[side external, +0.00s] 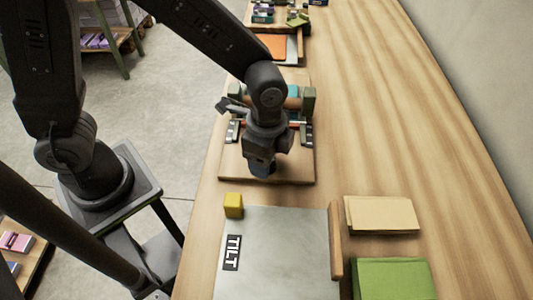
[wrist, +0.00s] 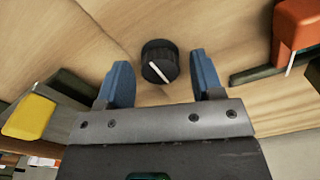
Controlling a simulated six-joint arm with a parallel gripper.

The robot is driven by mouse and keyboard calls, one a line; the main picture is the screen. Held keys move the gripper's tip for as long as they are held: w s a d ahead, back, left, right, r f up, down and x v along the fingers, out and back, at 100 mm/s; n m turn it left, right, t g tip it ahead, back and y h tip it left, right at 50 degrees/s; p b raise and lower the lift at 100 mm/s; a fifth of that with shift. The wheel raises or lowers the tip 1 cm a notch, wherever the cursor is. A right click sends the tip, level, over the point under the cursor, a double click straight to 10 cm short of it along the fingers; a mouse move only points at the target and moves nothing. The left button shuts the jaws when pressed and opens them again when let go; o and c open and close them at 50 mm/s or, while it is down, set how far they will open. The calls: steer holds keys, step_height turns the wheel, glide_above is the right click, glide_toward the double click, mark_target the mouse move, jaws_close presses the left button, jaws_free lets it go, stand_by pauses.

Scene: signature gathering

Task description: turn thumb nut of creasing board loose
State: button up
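The thumb nut (wrist: 159,62) is a black ribbed knob with a white line across its top. In the wrist view it stands on a pale wooden board, just beyond and between the two blue fingertips. My gripper (wrist: 160,82) is open, with a finger on each side of the nut and visible gaps to it. In the side view my gripper (side external: 262,166) hangs over the front part of the wooden creasing board (side external: 291,172). The nut is hidden there behind my gripper and wrist.
A yellow block (side external: 233,205) stands near a grey plate marked TILT (side external: 285,260). A wooden strip (side external: 335,240), a cream stack (side external: 380,214) and a green stack (side external: 393,280) lie to the right. An orange part (wrist: 298,25) shows in the wrist view. The table's right side is clear.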

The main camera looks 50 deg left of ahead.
steer(key=c, duration=0.8)
steer(key=shift+n, duration=0.4)
steer(key=n, duration=1.3)
steer(key=shift+n, duration=2)
steer(key=o, duration=0.9)
